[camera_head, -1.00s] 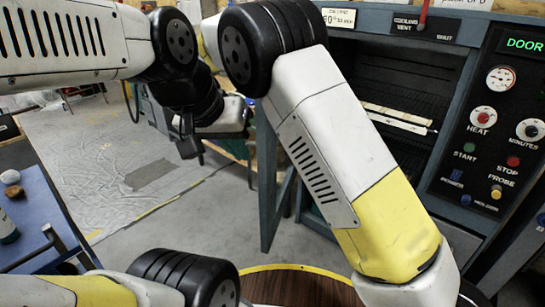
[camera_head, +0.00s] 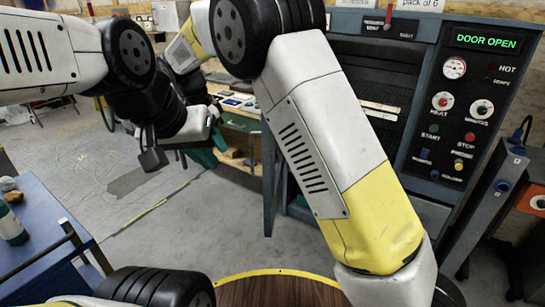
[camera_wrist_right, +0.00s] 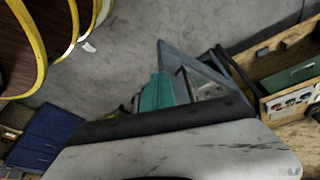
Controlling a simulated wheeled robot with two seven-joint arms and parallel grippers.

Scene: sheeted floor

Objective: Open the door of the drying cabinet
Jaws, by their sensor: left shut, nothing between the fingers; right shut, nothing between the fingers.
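The drying cabinet (camera_head: 432,100) stands at the right of the head view, dark blue-grey, with its control panel facing me. Its display (camera_head: 485,41) reads DOOR OPEN. Its dark interior with rack shelves (camera_head: 375,75) is exposed. I cannot make out the door surely; my right arm covers the cabinet's left side. My left gripper (camera_head: 152,158) is shut and empty, hanging over the floor left of the cabinet, apart from it. My right arm folds up across the middle and back behind the left wrist, where its gripper is hidden. The right wrist view shows no fingers.
A blue cart (camera_head: 40,225) with a bottle stands at the left. A workbench with small items (camera_head: 240,103) stands behind the grippers. A grey-blue unit with sockets (camera_head: 488,200) stands at the right. Sheeted floor (camera_head: 120,190) lies open between cart and cabinet.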

